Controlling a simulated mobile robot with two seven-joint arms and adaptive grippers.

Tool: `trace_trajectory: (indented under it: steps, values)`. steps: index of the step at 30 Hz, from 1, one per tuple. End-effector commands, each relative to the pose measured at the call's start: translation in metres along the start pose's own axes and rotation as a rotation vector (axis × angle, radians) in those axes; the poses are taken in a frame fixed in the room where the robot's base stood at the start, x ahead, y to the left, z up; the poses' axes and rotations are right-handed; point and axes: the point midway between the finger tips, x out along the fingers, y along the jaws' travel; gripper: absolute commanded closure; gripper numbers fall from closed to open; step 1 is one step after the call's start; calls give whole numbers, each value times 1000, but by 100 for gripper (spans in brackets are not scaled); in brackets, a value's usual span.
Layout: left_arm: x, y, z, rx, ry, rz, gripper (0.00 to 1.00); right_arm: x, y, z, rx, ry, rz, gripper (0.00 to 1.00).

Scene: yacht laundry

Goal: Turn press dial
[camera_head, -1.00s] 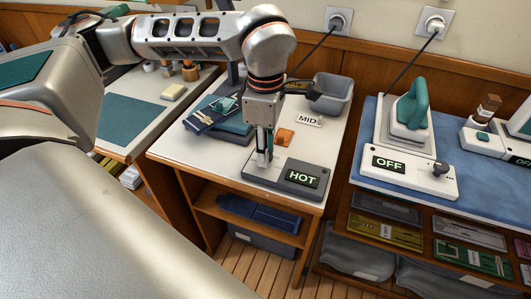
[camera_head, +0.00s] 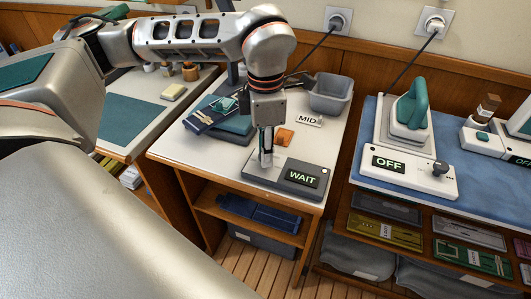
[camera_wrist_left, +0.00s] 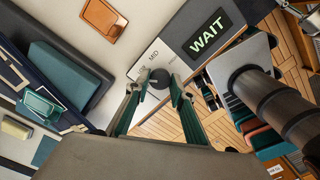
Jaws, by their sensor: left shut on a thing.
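The press control box (camera_head: 302,178) is a grey unit at the front edge of the white-topped table. Its display (camera_head: 303,178) reads WAIT in green letters. My left gripper (camera_head: 266,160) reaches down from above onto the left part of this box. In the left wrist view, the gripper (camera_wrist_left: 160,83) is shut on a dark round dial (camera_wrist_left: 159,78), with one fingertip on each side. The box (camera_wrist_left: 185,38) has MID printed near the dial, and a partly hidden mark is beside it. In the head view the gripper covers the dial.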

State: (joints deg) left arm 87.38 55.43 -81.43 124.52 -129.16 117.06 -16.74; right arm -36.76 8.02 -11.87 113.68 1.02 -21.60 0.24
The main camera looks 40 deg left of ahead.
Motion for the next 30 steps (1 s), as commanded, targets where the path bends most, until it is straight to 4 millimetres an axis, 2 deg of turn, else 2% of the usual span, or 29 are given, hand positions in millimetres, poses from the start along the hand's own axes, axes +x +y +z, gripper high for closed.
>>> trace_trajectory:
  steps: [5,12,23,30]
  values:
    - [2,-1,0,-48,3,-3,89,0,0,1,0,-1,0,60]
    - [2,-1,-1,-268,5,-3,89,0,0,1,0,-1,0,60]
    - [2,-1,-1,-310,4,-3,89,0,0,1,0,-1,0,60]
    - [2,-1,-1,-538,5,-2,89,0,0,2,0,-2,-1,60]
